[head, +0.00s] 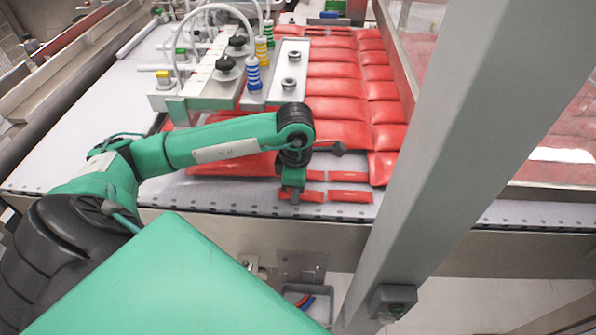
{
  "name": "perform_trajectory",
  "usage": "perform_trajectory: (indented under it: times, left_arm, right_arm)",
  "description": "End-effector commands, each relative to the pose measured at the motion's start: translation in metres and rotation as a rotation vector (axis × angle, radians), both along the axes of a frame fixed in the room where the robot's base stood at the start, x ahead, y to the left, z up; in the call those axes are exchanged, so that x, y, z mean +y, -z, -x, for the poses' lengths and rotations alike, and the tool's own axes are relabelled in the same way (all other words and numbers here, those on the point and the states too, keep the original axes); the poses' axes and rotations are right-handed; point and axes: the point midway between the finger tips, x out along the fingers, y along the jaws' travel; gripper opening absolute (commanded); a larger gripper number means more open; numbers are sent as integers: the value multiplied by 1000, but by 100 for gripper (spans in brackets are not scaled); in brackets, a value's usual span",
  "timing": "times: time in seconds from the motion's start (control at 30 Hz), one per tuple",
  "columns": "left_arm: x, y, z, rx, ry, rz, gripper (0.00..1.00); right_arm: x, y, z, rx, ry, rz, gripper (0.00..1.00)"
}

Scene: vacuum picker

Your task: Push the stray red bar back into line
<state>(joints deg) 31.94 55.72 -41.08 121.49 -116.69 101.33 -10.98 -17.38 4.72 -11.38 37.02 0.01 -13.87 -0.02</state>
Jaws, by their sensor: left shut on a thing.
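Several small red bars lie in two short rows near the front edge of the grey belt. One is the near right bar (350,196), with the far right bar (349,177) just behind it. The near left bar (312,197) is partly covered by my left gripper (292,194), which points down onto its left part. My left gripper is shut on this bar; its fingertips are small and partly hidden. The far left bar (316,176) shows only in part behind the gripper. My right gripper is not in view.
Larger red packs (335,107) cover the belt behind the bars. A suction-cup picker (220,80) with hoses stands over the belt at the back left. A thick grey post (440,150) rises close on the right. Bare belt (235,198) lies left of the bars.

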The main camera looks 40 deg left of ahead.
Motion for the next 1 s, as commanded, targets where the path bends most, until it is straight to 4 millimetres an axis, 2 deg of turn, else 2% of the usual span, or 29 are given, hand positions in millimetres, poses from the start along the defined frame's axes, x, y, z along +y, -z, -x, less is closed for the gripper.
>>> perform_trajectory:
  times: [0.13,0.33,0.37,0.47,0.5,0.8,1.0]
  left_arm:
    - [4,0,-3,1,-2,0,6]
    - [4,0,-3,1,-2,0,6]
    - [4,0,-3,1,-2,0,32]
    - [4,0,-3,1,-2,0,52]
    - [4,0,-3,1,-2,0,54]
    - [4,-3,-3,0,-3,0,54]
    - [14,-28,-8,-2,-8,-1,54]
  right_arm:
    - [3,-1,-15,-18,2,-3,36]
    - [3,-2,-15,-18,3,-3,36]
    - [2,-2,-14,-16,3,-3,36]
    - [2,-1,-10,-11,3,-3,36]
    - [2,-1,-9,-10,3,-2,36]
    - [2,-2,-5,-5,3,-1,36]
    - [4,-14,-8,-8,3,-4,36]
